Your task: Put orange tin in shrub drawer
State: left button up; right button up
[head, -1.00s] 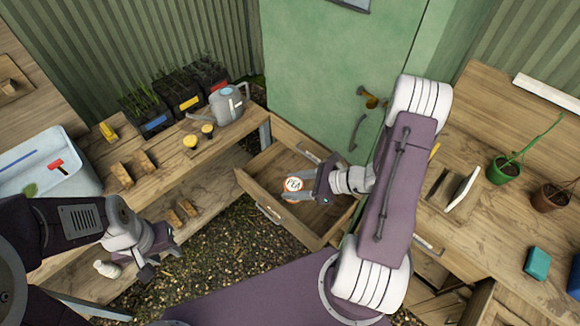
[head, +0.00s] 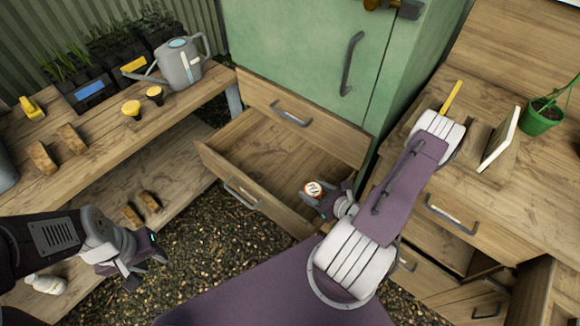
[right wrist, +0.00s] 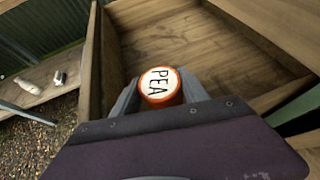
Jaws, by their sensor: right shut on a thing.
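The orange tin (head: 314,189) has a white lid marked PEA. It also shows in the right wrist view (right wrist: 160,86), between the two fingers of my right gripper (right wrist: 158,92), which is shut on it. In the head view my right gripper (head: 318,200) holds the tin at the near right part of the open drawer (head: 225,190), within its walls. I cannot tell whether the tin touches the drawer floor. The drawer looks otherwise empty. My left gripper (head: 146,268) is empty, low at the left; its finger gap is unclear.
A green cabinet (head: 300,60) stands behind the drawer. A wooden bench at left holds a watering can (head: 182,62), plant trays (head: 100,80) and yellow-topped stamps (head: 132,108). A white bottle (head: 46,284) is at lower left. A workbench (head: 490,205) at right holds a potted plant (head: 541,117).

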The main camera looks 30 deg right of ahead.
jog(key=w+d+b, duration=0.2)
jog(key=w+b, duration=1.4)
jog(key=w, duration=0.2)
jog(key=shift+a+f+b, duration=0.1)
jog(key=shift+f+b, duration=1.5)
jog(key=shift+f, duration=2)
jog(key=shift+r, duration=0.1)
